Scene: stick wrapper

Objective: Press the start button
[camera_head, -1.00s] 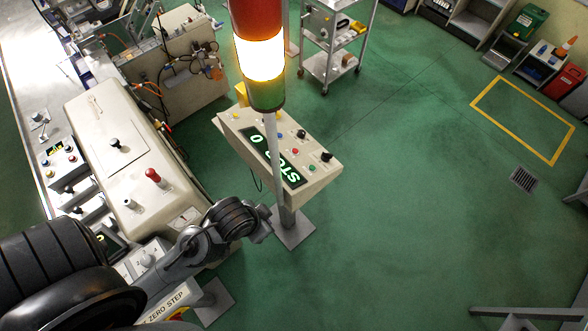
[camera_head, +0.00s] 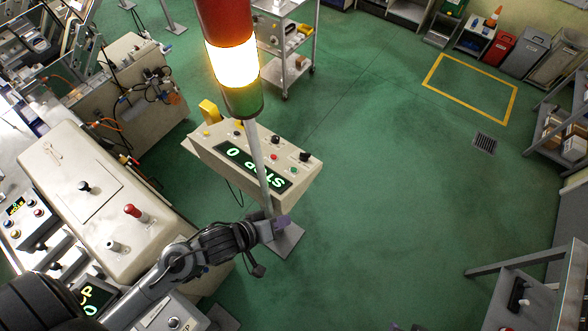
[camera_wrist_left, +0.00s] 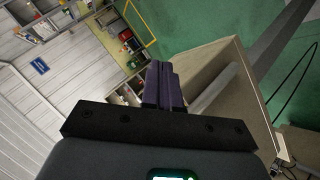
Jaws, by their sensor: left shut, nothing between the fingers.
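The control box (camera_head: 243,180) stands on a post in the middle of the head view. Its sloped top carries a lit green display (camera_head: 252,168) reading STOP and 0, a green button (camera_head: 291,171), a red button (camera_head: 274,157) and black knobs; button labels are too small to read. My left gripper (camera_head: 282,221) is shut and empty, its purple fingertips in front of and below the box's near edge, apart from the buttons. In the left wrist view, the shut fingers (camera_wrist_left: 162,84) point past the box's beige side (camera_wrist_left: 232,85); the buttons are hidden there.
A signal tower (camera_head: 232,60) with its middle section lit rises on a thin pole by the box, crossing in front of the display. A beige machine (camera_head: 100,195) is on the left. A grey stand (camera_head: 515,290) is at lower right. Green floor right of the box is clear.

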